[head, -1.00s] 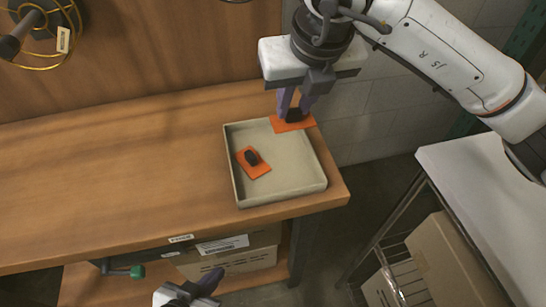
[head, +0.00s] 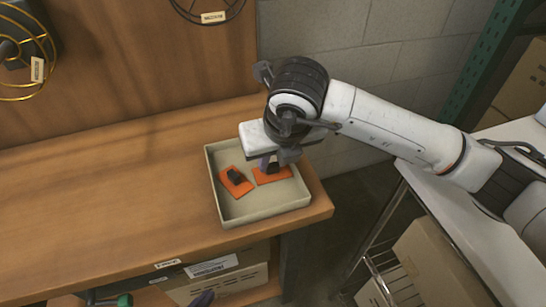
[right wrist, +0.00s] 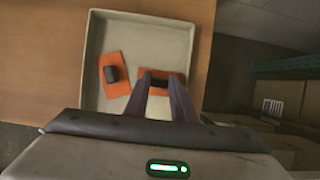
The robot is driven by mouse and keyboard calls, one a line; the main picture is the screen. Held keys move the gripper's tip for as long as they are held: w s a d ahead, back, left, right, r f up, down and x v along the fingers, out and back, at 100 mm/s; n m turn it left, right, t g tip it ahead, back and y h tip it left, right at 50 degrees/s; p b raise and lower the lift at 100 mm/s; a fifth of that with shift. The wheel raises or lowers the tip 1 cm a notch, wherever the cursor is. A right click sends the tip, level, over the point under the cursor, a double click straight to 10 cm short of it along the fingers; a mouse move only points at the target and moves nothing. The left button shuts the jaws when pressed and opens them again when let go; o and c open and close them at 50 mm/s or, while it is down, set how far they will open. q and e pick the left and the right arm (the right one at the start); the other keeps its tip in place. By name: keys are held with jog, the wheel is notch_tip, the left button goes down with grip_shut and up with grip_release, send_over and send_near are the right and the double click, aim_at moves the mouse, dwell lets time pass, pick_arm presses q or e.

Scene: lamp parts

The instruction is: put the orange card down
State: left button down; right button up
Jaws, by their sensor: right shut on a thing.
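A shallow beige tray (head: 262,212) sits on the right end of the wooden bench. One orange card (head: 238,189) with a black knob lies in its left part; it also shows in the right wrist view (right wrist: 115,90). My right gripper (head: 269,164) points down into the tray, shut on the black knob of a second orange card (head: 271,176). This held card (right wrist: 151,74) is inside the tray walls, right of the other card. I cannot tell whether it touches the tray floor. Only a dark fingertip of my left gripper (head: 203,298) shows at the bottom edge.
The wooden bench top (head: 110,190) is clear left of the tray. Wire lamp cages (head: 25,50) are on the back panel at the upper left. A white-topped cart (head: 490,230) stands at the right, with a cardboard box (head: 435,265) below.

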jog(key=o, duration=1)
jog(key=v, duration=1.2)
jog(key=shift+r, duration=0.1)
